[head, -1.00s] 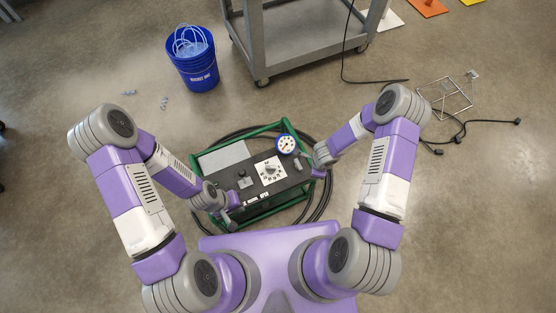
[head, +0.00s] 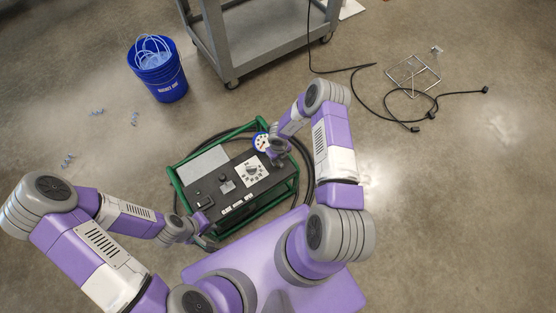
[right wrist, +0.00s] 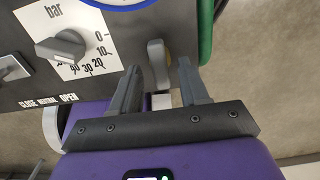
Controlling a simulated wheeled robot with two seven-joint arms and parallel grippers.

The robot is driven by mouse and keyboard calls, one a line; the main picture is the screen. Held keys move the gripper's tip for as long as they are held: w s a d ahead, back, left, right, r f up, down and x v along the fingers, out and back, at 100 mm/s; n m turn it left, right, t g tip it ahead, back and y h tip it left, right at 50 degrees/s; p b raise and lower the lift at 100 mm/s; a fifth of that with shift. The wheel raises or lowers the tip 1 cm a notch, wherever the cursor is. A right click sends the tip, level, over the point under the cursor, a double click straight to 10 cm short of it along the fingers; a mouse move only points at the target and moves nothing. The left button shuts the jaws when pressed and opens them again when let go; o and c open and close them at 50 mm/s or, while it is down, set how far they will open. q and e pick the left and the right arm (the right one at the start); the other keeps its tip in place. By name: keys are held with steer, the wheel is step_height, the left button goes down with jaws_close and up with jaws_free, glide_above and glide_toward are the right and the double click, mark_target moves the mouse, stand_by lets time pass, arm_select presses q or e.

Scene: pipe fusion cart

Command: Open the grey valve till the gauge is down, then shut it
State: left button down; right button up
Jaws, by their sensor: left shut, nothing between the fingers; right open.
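The grey valve (right wrist: 156,62) is a short lever on the black panel, below the gauge in the right wrist view. My right gripper (right wrist: 160,88) is open, its fingers on either side of the lever; I cannot tell whether they touch it. In the head view my right gripper (head: 278,152) is beside the gauge and covers the valve. The round, blue-rimmed gauge (head: 262,142) is too small there to read, and only its lower edge (right wrist: 118,3) shows in the right wrist view. My left gripper (head: 207,242) is shut and empty at the cart's front left corner.
The panel has a knob (right wrist: 62,47) on a white bar scale, close left of my right fingers. A green frame (head: 178,192) surrounds the cart, with black hose behind it. A blue bucket (head: 160,72) and grey trolley (head: 262,50) stand farther back.

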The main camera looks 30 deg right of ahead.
steer(key=shift+f, duration=0.55)
steer(key=shift+c, duration=0.2)
jaws_close()
